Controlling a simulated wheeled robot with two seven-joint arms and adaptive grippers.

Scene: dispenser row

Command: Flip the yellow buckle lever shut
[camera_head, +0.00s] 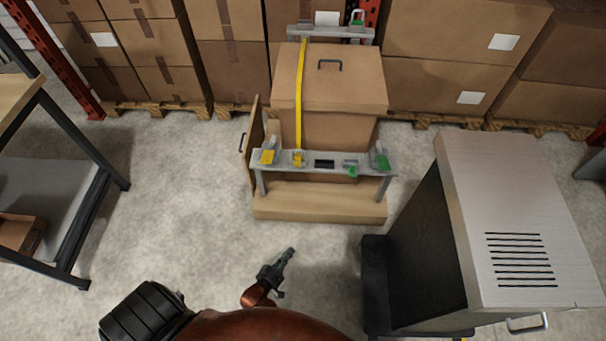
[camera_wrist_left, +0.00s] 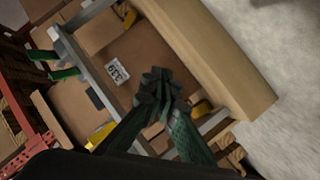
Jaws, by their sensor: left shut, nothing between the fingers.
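The buckle stand's grey rail (camera_head: 325,161) runs across the front of a cardboard box. A yellow buckle (camera_head: 298,159) sits on it below a yellow strap (camera_head: 299,95), and a flat yellow piece (camera_head: 267,156) sits at its left end. I cannot tell for certain which is the lever or how far it is turned. My left gripper (camera_head: 291,250) is shut and empty, in front of the stand and apart from it. In the left wrist view, its fingers (camera_wrist_left: 158,84) cover part of the scene; yellow parts (camera_wrist_left: 101,135) show beyond. My right gripper is out of view.
Green parts (camera_head: 381,160) sit at the rail's right end. A wooden base (camera_head: 320,205) lies below. A metal-topped cabinet (camera_head: 515,200) stands close on the right and a dark-framed table (camera_head: 60,190) on the left. The floor between is clear.

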